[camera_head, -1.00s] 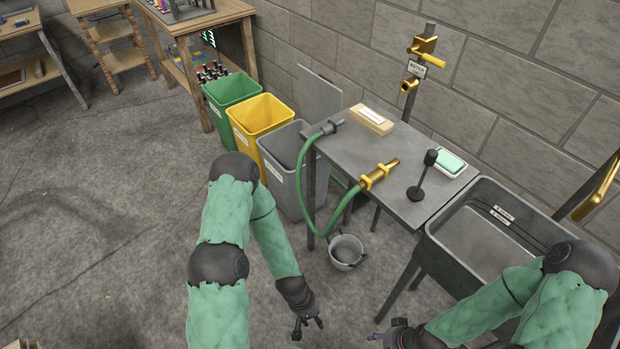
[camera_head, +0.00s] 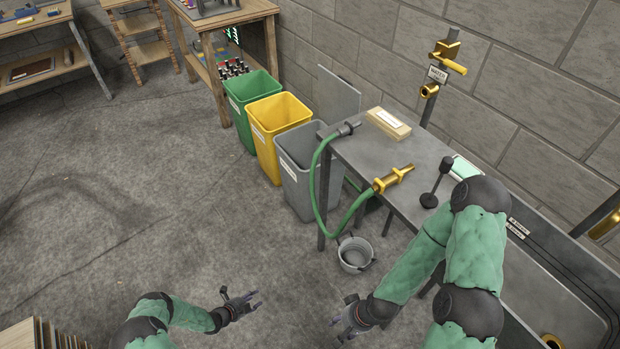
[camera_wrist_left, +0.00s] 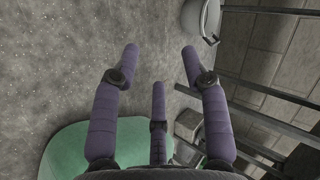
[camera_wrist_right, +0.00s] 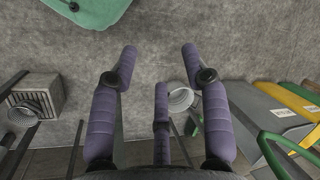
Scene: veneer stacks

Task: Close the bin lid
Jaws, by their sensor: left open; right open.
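The grey bin (camera_head: 302,178) stands at the near end of a row of three bins, its top open. A flat grey panel (camera_head: 338,96), which looks like its lid, stands upright behind it at the wall side. The grey bin also shows in the right wrist view (camera_wrist_right: 262,118). My left gripper (camera_head: 250,300) is open and empty over the floor, in front of and well apart from the bin. My right gripper (camera_head: 340,318) is open and empty to its right, also apart from the bin. In both wrist views nothing is between the fingers.
A yellow bin (camera_head: 277,112) and a green bin (camera_head: 250,88) stand beyond. A metal table (camera_head: 375,160) with a green hose (camera_head: 318,185) stands close to the grey bin's right. A small bucket (camera_head: 354,254) is on the floor before it. The floor at left is clear.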

